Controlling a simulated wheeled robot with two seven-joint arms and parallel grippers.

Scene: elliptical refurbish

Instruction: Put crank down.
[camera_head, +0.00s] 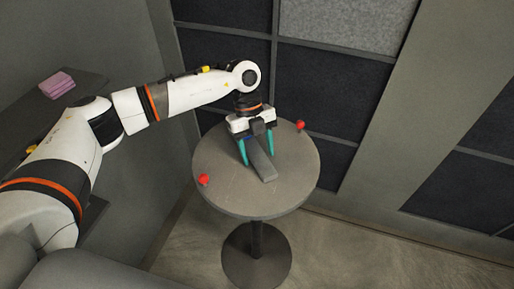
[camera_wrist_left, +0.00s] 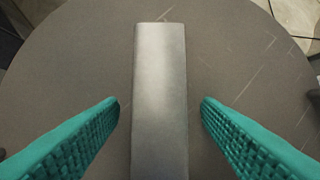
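A long flat grey bar, which I take to be the crank (camera_head: 264,168), appears to lie on the round grey table (camera_head: 225,195). My left gripper (camera_head: 258,158) is over the table with its teal fingers pointing down, one on each side of the bar. In the left wrist view the crank (camera_wrist_left: 160,65) runs up the middle, between the fingers of the left gripper (camera_wrist_left: 161,102). Both fingers are spread, with a clear gap to the bar on each side. The gripper hides the bar's far end in the head view. My right gripper is not in view.
A red knob-like object (camera_head: 204,180) is at the table's left edge, and another (camera_head: 300,125) is at its far right edge. A dark shelf at the left holds a pink stack (camera_head: 57,84). Panelled walls stand behind the table. The table's front is bare.

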